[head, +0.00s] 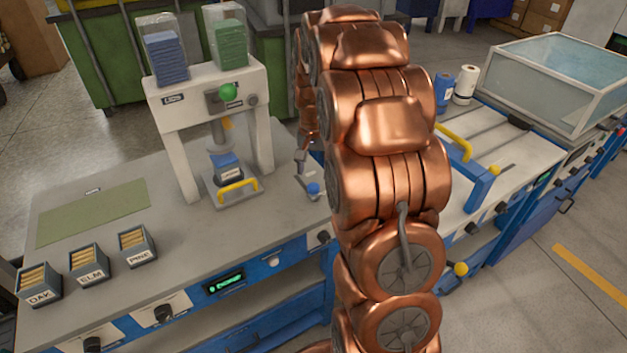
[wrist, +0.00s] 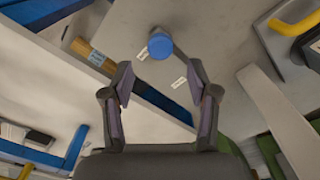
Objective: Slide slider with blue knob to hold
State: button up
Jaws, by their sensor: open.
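The slider's round blue knob (wrist: 160,45) shows in the wrist view just beyond and between my fingertips, with no finger touching it. It also shows in the head view as a small blue knob (head: 313,188) at the bench's right end, beside my copper arm. Small white labels lie near the knob, one close beside it (wrist: 142,53) and one nearer my gripper (wrist: 179,83); I cannot read them. My gripper (wrist: 161,72) is open and empty, its fingers on either side below the knob. In the head view my arm hides most of the gripper and slider surroundings.
A white press (head: 205,90) with a green knob and yellow handle stands left of the slider. Bins (head: 88,264) marked OAK, ELM and PINE and a green mat (head: 92,213) are farther left. A second bench with a blue-and-yellow frame (head: 478,188) stands right.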

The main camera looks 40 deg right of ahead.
aim_at(313, 185)
jog(key=shift+f+p, duration=0.65)
jog(key=shift+f, duration=1.95)
grip_shut()
